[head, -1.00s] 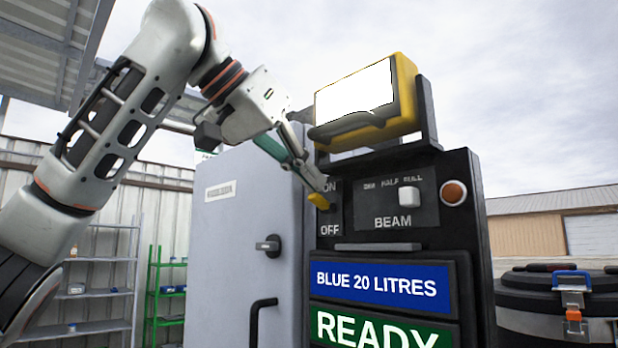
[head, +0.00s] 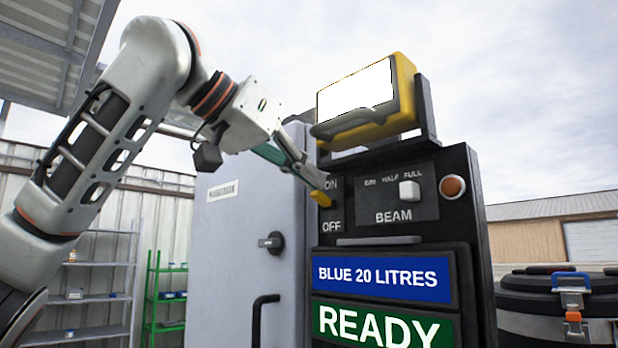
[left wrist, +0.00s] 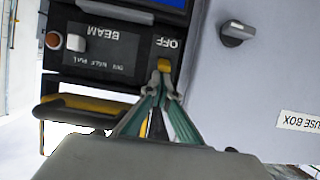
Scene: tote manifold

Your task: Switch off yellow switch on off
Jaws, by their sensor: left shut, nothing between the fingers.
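The yellow switch (head: 320,199) is a short lever on the dark control panel, beside the ON and OFF labels. It sticks out to the left, nearer ON than OFF. It also shows in the left wrist view (left wrist: 164,64), upside down, at the fingertips. My left gripper (head: 319,186) comes in from the upper left, shut and empty, with its tips at the upper side of the lever. In the left wrist view the tips (left wrist: 164,68) overlap the lever; I cannot tell whether they touch it. My right gripper is in neither view.
A white BEAM switch (head: 409,191) and an orange round button (head: 453,187) sit right of the lever. A yellow-framed lamp (head: 365,98) stands above the panel. A grey cabinet (head: 235,215) is close on the left. A black drum (head: 550,300) stands at the right.

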